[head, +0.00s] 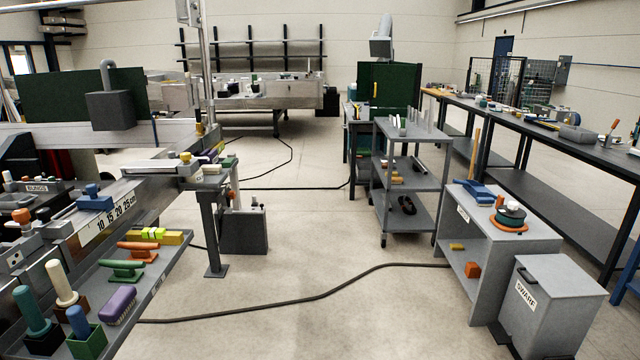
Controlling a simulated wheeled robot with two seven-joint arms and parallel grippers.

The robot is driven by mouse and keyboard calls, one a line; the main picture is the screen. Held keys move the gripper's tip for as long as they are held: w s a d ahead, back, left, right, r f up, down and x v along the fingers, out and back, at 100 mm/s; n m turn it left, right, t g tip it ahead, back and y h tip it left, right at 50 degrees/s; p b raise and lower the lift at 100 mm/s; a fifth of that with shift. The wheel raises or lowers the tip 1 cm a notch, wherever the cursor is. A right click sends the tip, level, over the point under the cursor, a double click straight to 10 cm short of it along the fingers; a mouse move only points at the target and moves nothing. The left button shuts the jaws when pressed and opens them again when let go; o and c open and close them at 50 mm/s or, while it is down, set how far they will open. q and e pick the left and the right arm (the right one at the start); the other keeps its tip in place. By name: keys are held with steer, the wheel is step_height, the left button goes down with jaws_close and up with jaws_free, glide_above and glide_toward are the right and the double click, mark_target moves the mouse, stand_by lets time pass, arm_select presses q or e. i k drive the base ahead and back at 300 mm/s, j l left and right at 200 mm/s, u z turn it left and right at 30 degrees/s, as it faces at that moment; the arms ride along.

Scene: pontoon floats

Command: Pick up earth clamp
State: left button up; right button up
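I cannot pick out an earth clamp with certainty; small items on the benches are too small to tell apart. A small brass-yellow piece (200,129) sits at the foot of the upright post on the left, and I cannot tell what it is. Neither of my grippers is in view.
A tray (150,285) at the left front holds handled tools and a purple brush (118,305). A grey trolley (408,180), a low shelf unit (460,235) and a swarf bin (545,305) stand right. A black cable (300,303) crosses the otherwise open middle floor.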

mark_target(198, 114)
steer(key=i, duration=2.4)
steer(key=i+z, duration=0.1)
steer(key=i, duration=2.9)
steer(key=i+l+u, duration=0.1)
steer(key=i, duration=0.55)
steer(key=i+l+u, duration=0.1)
steer(key=i, duration=0.5)
steer(key=i+l, duration=0.2)
steer(key=i, duration=0.4)
steer(key=i+j+u, duration=0.2)
steer(key=i+u, duration=0.15)
steer(key=i, duration=0.2)
steer(key=i+u, duration=0.3)
steer(key=i, duration=0.3)
steer(key=i+l+u, duration=0.15)
steer(key=i+u, duration=0.2)
steer(key=i, duration=0.25)
steer(key=i+l+u, duration=0.35)
steer(key=i, duration=0.2)
steer(key=i+j+z, duration=0.25)
steer(key=i, duration=0.4)
steer(key=i+j+z, duration=0.2)
steer(key=i+j, duration=0.35)
steer(key=z, duration=2.6)
